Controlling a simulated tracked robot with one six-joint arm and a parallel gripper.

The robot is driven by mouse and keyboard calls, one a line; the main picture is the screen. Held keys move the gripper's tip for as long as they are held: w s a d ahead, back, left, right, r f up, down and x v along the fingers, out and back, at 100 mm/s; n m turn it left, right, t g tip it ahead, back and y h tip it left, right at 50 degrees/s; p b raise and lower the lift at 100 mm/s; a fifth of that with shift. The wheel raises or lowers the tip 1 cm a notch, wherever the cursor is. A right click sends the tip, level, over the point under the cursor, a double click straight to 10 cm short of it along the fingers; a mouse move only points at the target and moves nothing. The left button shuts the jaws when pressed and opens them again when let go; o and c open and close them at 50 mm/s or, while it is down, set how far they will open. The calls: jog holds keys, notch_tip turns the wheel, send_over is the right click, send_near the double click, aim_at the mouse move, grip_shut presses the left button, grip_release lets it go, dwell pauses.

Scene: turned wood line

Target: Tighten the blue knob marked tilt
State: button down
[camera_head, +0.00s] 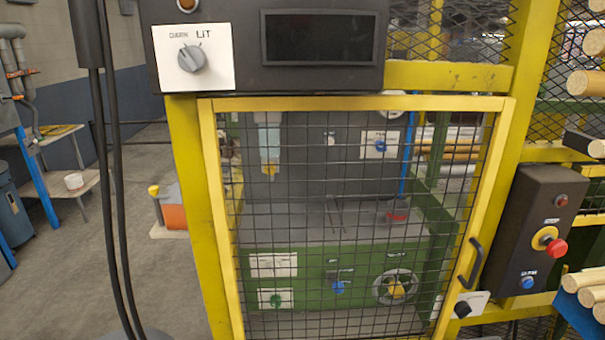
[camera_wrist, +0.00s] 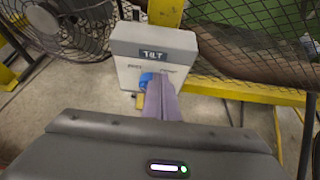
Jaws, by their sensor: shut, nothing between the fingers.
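A pale grey box marked TILT (camera_wrist: 154,55) stands ahead in the wrist view, with its label on a dark plate near the top. A blue knob (camera_wrist: 147,80) is on its front face, low and near the middle. My gripper (camera_wrist: 164,80) is shut and empty. Its two purple fingers lie together just right of the knob in the picture and overlap its right side. I cannot tell whether they touch it. The TILT box and my gripper do not show in the head view.
A yellow mesh guard door (camera_head: 350,220) with a dark handle (camera_head: 470,262) fills the head view. A box with a red stop button (camera_head: 556,248) hangs at right. In the wrist view, a caged fan (camera_wrist: 62,28) stands left and a yellow rail (camera_wrist: 245,91) runs right.

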jog(key=s, duration=0.6)
dwell(0.3)
jog(key=a, duration=0.1)
jog(key=s+a, duration=0.1)
jog(key=a, duration=0.1)
jog(key=shift+f, duration=0.2)
dwell(0.4)
jog(key=w, duration=0.7)
jog(key=shift+f, duration=0.2)
dwell(1.0)
